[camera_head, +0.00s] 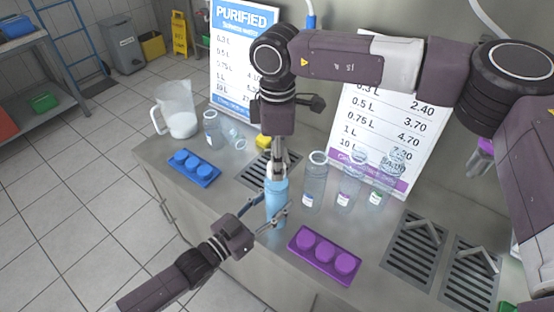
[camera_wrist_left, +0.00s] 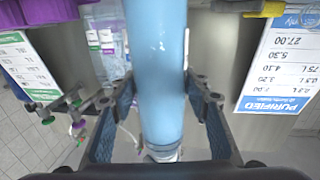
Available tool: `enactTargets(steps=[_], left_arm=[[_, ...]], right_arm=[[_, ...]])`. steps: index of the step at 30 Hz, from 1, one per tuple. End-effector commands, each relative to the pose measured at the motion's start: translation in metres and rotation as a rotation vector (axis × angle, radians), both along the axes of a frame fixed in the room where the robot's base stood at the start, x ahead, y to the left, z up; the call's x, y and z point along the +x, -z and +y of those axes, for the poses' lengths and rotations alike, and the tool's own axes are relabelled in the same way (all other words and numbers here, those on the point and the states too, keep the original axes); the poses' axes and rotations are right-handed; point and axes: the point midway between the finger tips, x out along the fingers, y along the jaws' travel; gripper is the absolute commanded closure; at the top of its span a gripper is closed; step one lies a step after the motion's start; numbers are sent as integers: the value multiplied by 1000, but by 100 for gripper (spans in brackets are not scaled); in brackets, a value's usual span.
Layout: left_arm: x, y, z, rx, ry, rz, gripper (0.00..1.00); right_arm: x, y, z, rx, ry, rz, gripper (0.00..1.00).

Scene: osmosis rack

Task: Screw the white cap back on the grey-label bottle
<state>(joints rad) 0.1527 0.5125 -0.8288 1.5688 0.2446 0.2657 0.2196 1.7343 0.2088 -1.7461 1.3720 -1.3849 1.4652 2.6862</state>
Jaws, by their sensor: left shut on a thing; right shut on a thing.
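A tall bottle filled with light blue liquid (camera_head: 275,203) stands upright at the counter's front edge; no label can be made out on it. My left gripper (camera_head: 268,214) is shut around its body from the front left. In the left wrist view the blue bottle (camera_wrist_left: 162,70) lies between both fingers, with its narrow clear end low in the picture. My right gripper (camera_head: 278,165) points down over the bottle's top and is shut on a small whitish piece, likely the white cap, mostly hidden by the fingers. Whether it is seated on the neck cannot be told.
Several clear bottles (camera_head: 314,182) stand right of the held one, before the price board (camera_head: 380,130). A purple cap tray (camera_head: 325,257) lies front right, a blue one (camera_head: 194,167) left. A pitcher (camera_head: 178,108) stands at the far left. Drain grates (camera_head: 415,246) are at right.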

Motion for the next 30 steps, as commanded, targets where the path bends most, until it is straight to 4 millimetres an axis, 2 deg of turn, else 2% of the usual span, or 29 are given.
enactTargets(steps=[3, 12, 24, 25, 30], left_arm=[[0, 0, 0, 1, 0, 0, 100], [1, 1, 0, -1, -2, 4, 100], [2, 1, 2, -2, -5, 5, 100], [2, 1, 2, -2, -5, 5, 100], [1, 0, 2, -1, -4, 2, 100]], right_arm=[[-4, -1, 5, -6, 175, 1, 76], [-5, 2, 3, -8, 386, 5, 76], [-2, 2, -2, -7, 431, 4, 76], [-2, 2, -2, -8, 431, 3, 67], [-2, 1, -1, -5, 430, 2, 50]])
